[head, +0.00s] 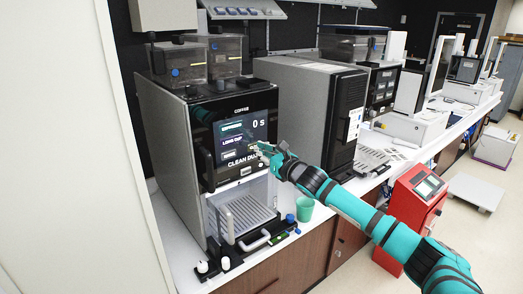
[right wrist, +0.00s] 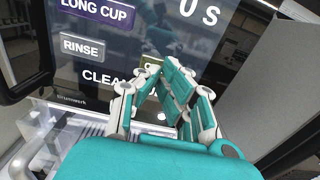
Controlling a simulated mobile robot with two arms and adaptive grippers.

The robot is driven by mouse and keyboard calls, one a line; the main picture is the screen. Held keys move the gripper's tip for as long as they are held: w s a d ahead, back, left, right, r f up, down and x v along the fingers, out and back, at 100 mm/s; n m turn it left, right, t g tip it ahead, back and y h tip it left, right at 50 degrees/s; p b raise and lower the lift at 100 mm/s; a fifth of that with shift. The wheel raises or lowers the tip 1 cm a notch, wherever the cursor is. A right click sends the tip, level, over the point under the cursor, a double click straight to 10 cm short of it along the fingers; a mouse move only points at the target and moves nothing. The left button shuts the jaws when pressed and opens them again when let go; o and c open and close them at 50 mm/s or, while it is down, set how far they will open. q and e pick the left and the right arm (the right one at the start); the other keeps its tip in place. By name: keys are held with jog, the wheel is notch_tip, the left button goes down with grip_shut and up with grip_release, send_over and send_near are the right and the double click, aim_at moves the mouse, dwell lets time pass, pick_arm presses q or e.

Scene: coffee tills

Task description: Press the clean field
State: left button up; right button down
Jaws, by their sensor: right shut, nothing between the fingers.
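The coffee machine (head: 165,140) has a dark touch screen (head: 235,138) with the lit fields ESPRESSO, LONG CUP and RINSE, a reading of 0 s and the text CLEAN DUE along its bottom. In the right wrist view the RINSE field (right wrist: 82,48) and the LONG CUP field (right wrist: 97,12) are at the upper left. The lower text starts with CLEAN (right wrist: 103,80) and runs behind my fingers. My right gripper (head: 264,149) is shut and empty, its fingertips (right wrist: 165,68) at the lower right of the screen. An olive patch shows partly behind them. I cannot tell whether they touch. My left gripper is out of view.
A green cup (head: 305,209) stands on the counter right of the drip tray (head: 247,215). A grey machine (head: 305,110) stands close behind my right arm. A red unit (head: 416,205) stands on the floor beyond the arm. Hoppers (head: 180,65) top the coffee machine.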

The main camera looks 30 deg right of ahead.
jog(key=shift+w+r, duration=0.1)
jog(key=shift+w, duration=0.5)
dwell(0.6)
jog(key=shift+s+d+b, duration=0.2)
jog(key=shift+s+b, duration=0.3)
jog(key=shift+s, duration=2.25)
